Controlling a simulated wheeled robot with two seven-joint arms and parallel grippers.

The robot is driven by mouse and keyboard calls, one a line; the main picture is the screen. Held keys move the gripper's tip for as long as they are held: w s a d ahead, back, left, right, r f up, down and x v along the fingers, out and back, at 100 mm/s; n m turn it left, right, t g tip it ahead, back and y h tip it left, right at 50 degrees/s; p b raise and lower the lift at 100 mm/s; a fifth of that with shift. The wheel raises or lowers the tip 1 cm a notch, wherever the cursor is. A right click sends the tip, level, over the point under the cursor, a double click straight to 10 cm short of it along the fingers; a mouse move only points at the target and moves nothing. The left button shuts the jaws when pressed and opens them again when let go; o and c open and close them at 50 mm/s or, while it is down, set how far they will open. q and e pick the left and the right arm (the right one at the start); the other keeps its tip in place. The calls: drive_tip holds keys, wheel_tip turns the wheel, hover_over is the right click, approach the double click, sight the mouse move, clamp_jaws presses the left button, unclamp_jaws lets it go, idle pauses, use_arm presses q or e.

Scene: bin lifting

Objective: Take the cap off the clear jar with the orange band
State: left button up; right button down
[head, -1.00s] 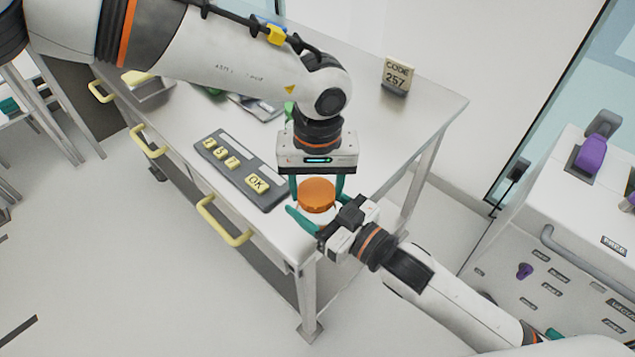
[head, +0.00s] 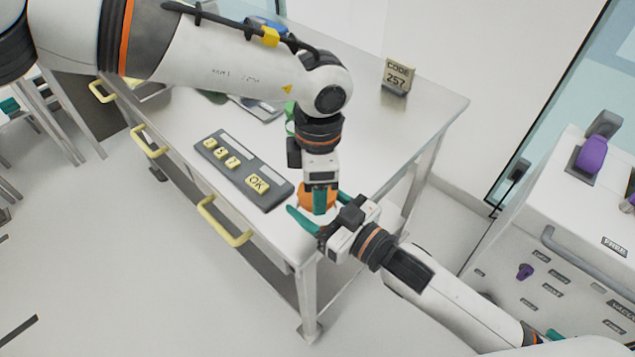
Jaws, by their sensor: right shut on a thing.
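The orange cap (head: 304,197) shows as a round top near the table's front right corner. The clear jar below it is mostly hidden by the cap and my grippers; I cannot make out its band. My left gripper (head: 320,198) points down over the cap from above, with one teal finger in front of it. Its other finger is hidden, so I cannot see whether it grips the cap. My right gripper (head: 322,213) comes in from the lower right and is shut on the jar, one teal finger on the jar's left side.
A grey keypad (head: 243,172) with an OK key lies left of the jar. A CODE 257 sign (head: 397,77) stands at the back of the metal table (head: 390,130). Yellow drawer handles (head: 223,221) stick out in front. A white cabinet (head: 570,220) stands at right.

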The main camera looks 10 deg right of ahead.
use_arm(q)
drive_tip(key=n, duration=0.6)
drive_tip(key=shift+w+d+r, duration=0.1)
drive_tip(key=shift+w+r, duration=0.1)
drive_tip(key=n, duration=0.8)
drive_tip(key=shift+a, duration=0.2)
drive_tip(key=n, duration=0.4)
drive_tip(key=shift+n, duration=0.3)
drive_tip(key=n, duration=0.4)
drive_tip(key=shift+a, duration=0.1)
drive_tip(key=n, duration=0.8)
drive_tip(key=shift+s+n, duration=0.1)
drive_tip(key=shift+n, duration=0.3)
drive_tip(key=n, duration=0.3)
drive_tip(key=shift+s+n, duration=0.1)
drive_tip(key=shift+n, duration=0.3)
drive_tip(key=shift+r, duration=0.3)
